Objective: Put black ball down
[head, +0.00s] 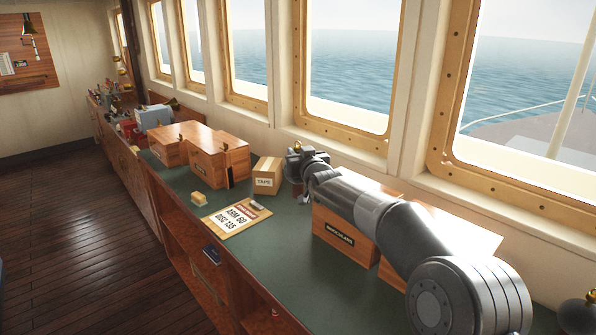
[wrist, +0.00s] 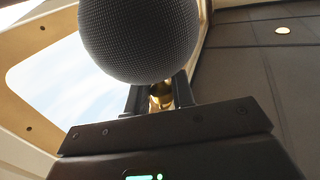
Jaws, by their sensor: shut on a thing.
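The black ball (wrist: 140,35) has a fine mesh-like surface and fills the top middle of the wrist view. My gripper (wrist: 160,95) is shut on it, with the two dark fingers at its near side. A small gold piece (wrist: 161,94) shows between the fingers. In the head view my gripper (head: 305,163) is above the green counter (head: 270,245), beside the TAPE box and near the window wall. The ball cannot be clearly told from my gripper there.
The TAPE box (head: 267,176) stands just left of my gripper. A binoculars box (head: 342,238) lies under my arm. Wooden boxes (head: 206,155), a labelled board (head: 237,216) and a small yellow object (head: 199,198) are farther left. The counter's front strip is mostly clear.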

